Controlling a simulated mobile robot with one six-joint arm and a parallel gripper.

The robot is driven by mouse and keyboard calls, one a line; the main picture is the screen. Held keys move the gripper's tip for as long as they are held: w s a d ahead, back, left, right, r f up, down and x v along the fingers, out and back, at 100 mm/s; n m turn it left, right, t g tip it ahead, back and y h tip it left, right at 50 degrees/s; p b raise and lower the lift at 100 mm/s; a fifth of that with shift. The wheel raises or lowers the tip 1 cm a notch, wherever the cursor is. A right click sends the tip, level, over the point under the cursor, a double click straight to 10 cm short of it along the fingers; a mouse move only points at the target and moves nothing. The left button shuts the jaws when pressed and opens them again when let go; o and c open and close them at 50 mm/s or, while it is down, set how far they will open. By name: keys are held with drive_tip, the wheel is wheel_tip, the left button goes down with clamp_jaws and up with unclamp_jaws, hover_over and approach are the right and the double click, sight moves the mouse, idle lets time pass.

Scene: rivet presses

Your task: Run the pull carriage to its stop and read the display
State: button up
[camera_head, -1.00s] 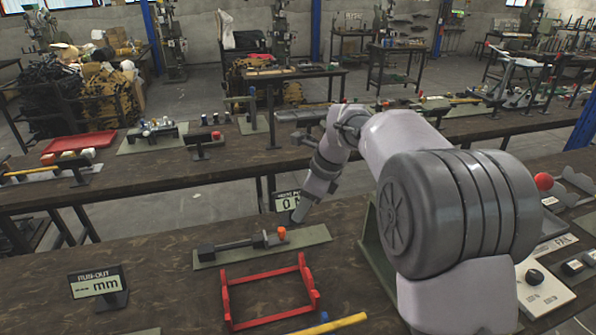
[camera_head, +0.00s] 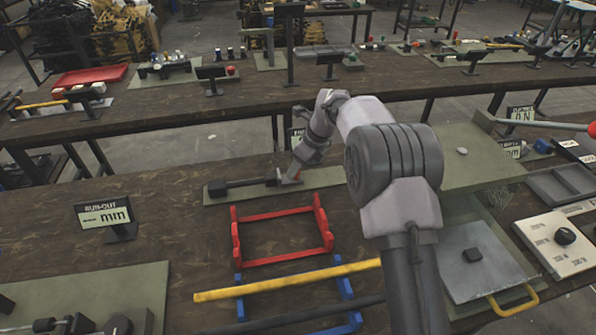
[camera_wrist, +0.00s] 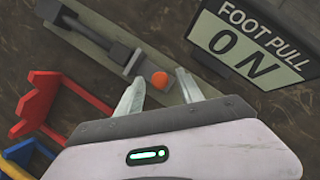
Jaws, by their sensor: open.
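A narrow green base plate (camera_head: 222,197) lies on the bench with a dark bar carriage (camera_head: 245,184) along it. An orange knob (camera_wrist: 159,82) stands at the carriage's right end. My gripper (camera_wrist: 159,90) is open, its two pale fingers on either side of the knob in the wrist view. I cannot tell whether they touch it or how far above it they are. The FOOT PULL display (camera_wrist: 250,45) reads 0 N. In the head view my arm hides most of that display.
A red frame (camera_head: 285,258) and a blue stand with a yellow bar (camera_head: 290,278) lie in front of the plate. A RUN-OUT display (camera_head: 107,217) showing dashes and mm stands at left. Green and grey fixtures (camera_head: 475,165) crowd the right side.

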clamp_jaws()
drive_tip(key=d+p, duration=0.1)
drive_tip(key=w+d+p, duration=0.1)
drive_tip(key=d, duration=0.1)
drive_tip(key=d+p, duration=0.1)
drive_tip(key=d, duration=0.1)
drive_tip(key=shift+w+r, duration=0.15)
drive_tip(key=shift+w, duration=0.1)
drive_tip(key=shift+d, duration=0.25)
drive_tip(key=shift+w, duration=0.1)
drive_tip(key=shift+w+d, duration=0.1)
drive_tip(key=shift+d, duration=0.05)
idle(0.7)
unclamp_jaws()
drive_tip(key=shift+w+d, duration=0.1)
drive_tip(key=shift+d, duration=0.3)
drive_tip(key=shift+a, duration=0.1)
